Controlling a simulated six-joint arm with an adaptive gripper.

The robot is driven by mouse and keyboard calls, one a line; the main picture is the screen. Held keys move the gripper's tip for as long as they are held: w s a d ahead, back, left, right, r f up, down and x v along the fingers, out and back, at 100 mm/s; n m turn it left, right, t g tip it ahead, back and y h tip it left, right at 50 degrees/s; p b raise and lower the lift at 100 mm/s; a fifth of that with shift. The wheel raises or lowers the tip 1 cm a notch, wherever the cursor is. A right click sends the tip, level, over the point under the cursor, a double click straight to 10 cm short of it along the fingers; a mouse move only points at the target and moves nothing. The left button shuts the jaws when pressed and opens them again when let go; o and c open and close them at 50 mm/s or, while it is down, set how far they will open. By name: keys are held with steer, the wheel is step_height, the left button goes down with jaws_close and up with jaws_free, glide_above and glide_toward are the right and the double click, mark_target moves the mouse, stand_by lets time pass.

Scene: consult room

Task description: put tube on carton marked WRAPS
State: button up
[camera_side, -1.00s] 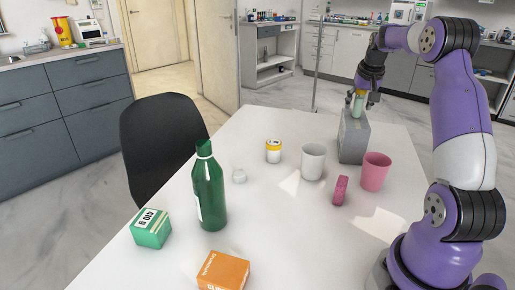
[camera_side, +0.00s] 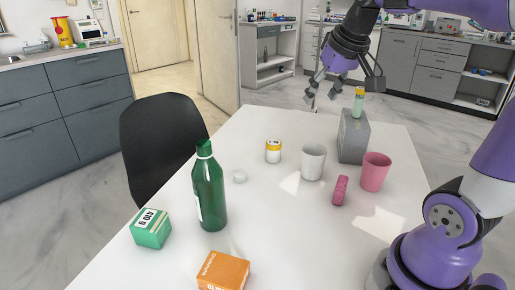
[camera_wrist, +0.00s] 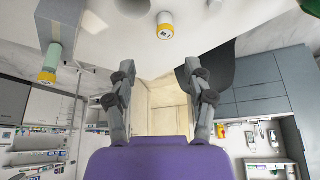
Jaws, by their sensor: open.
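A pale green tube (camera_side: 358,101) with a yellow cap stands upright on top of a tall grey carton (camera_side: 352,138) at the far end of the table. No WRAPS marking is readable on the carton's visible faces. In the wrist view the tube (camera_wrist: 47,64) and the carton (camera_wrist: 62,22) show at the upper left. My gripper (camera_side: 320,95) is open and empty, above and to the left of the tube and apart from it. Its spread fingers (camera_wrist: 158,72) have nothing between them in the wrist view.
A white mug (camera_side: 312,163), a pink cup (camera_side: 376,173) and a pink item (camera_side: 340,190) stand near the carton. A yellow-lidded jar (camera_side: 273,152), small white object (camera_side: 239,177), green bottle (camera_side: 209,190), green box (camera_side: 151,230) and orange box (camera_side: 224,270) are further left or nearer.

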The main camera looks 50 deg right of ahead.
steer(key=s+a+f+n+y, duration=0.2)
steer(key=s+a+f+n, duration=0.2)
steer(key=a, duration=0.8)
steer(key=s+f, duration=0.2)
steer(key=s, duration=0.1)
steer(key=shift+f+n+t, duration=0.35)
steer(key=shift+n+t, duration=0.05)
